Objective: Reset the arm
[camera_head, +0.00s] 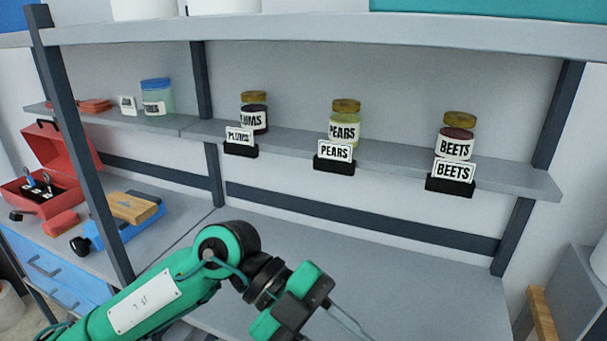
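My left arm comes in from the lower left, in front of the lower grey shelf (420,285). My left gripper (352,324) is at the bottom middle, pointing down and right. One thin grey finger shows clearly; whether the jaws are open or shut cannot be told. No object shows at the visible finger. My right gripper is not in view. On the middle shelf (390,155) stand upright jars: plums (254,117), pears (345,128) and beets (455,148). Each stands behind its matching label in a black holder.
A blue-lidded jar (157,103) stands on the shelf at left. An open red toolbox (45,200), a blue tool with a wooden block (133,207), and blue drawers (50,275) are farther left. Dark shelf posts (80,150) flank the bay. The lower shelf is largely clear.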

